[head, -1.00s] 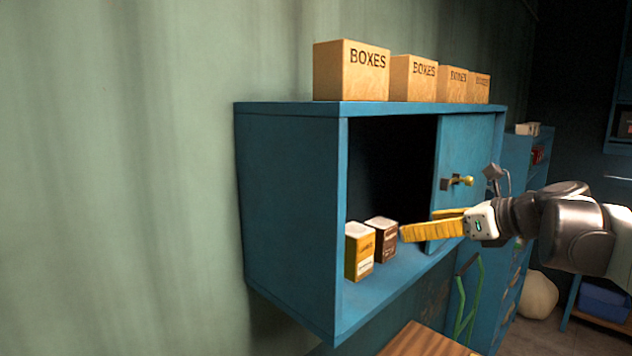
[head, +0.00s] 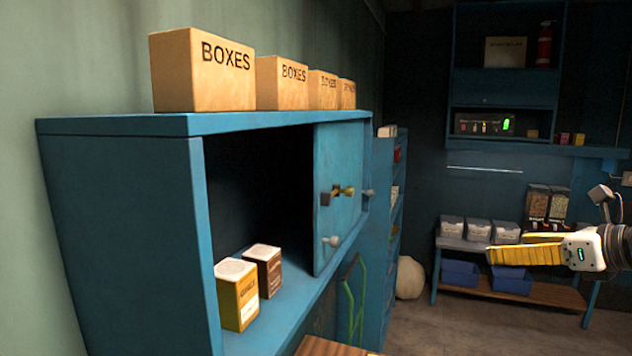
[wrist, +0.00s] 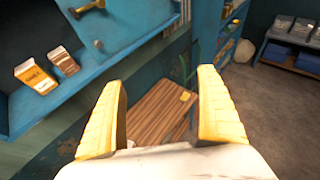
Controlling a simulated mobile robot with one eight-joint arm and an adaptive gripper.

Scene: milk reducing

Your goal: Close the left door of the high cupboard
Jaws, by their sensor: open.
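The blue high cupboard (head: 120,220) hangs on the wall at the left of the head view, and its left half is open. A blue door panel (head: 340,150) covers the right part of the front. It bears a brass handle (head: 338,194), which also shows at the top of the wrist view (wrist: 88,6). Pale knobs show below and to the right of the handle. My gripper (head: 490,252) has yellow fingers and is well right of the cupboard in the head view, apart from the door. In the wrist view its fingers (wrist: 157,82) are spread and empty.
A yellow-labelled carton (head: 238,298) and a brown carton (head: 264,270) stand inside the open half. Several cardboard boxes (head: 205,70) stand on top. A wooden surface (wrist: 158,108) lies below. Shelves with bins (head: 460,272) stand at the back; floor shows between.

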